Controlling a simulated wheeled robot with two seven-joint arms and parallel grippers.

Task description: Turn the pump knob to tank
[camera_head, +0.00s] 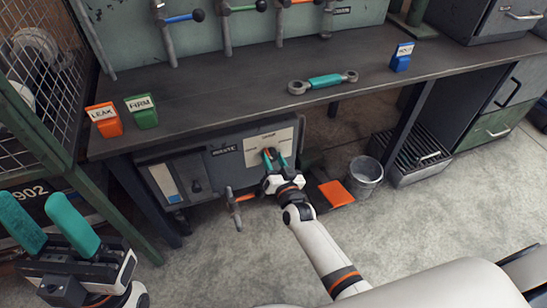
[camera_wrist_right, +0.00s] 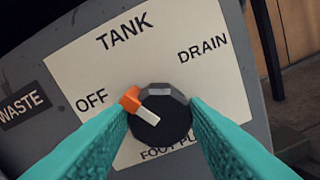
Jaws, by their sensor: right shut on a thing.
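The pump knob (camera_wrist_right: 168,112) is a dark round dial with an orange and white pointer (camera_wrist_right: 131,99). It sits on a cream plate (camera_wrist_right: 75,55) marked TANK, DRAIN and OFF, with a partly hidden label below. The pointer's orange end points to the upper left, between OFF and TANK and nearer OFF. My right gripper (camera_wrist_right: 160,108) is shut on the knob, with one teal finger on each side. In the head view my right gripper (camera_head: 274,163) reaches the plate (camera_head: 285,134) under the bench. My left gripper (camera_head: 50,220) is open and empty at the lower left.
The grey pump cabinet (camera_head: 222,168) sits under a dark workbench (camera_head: 220,90). The bench holds LEAK (camera_head: 104,119) and FIRM (camera_head: 142,112) blocks and a teal-handled wrench (camera_head: 323,82). A metal bucket (camera_head: 365,175) and an orange mat (camera_head: 335,194) lie right of my right gripper.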

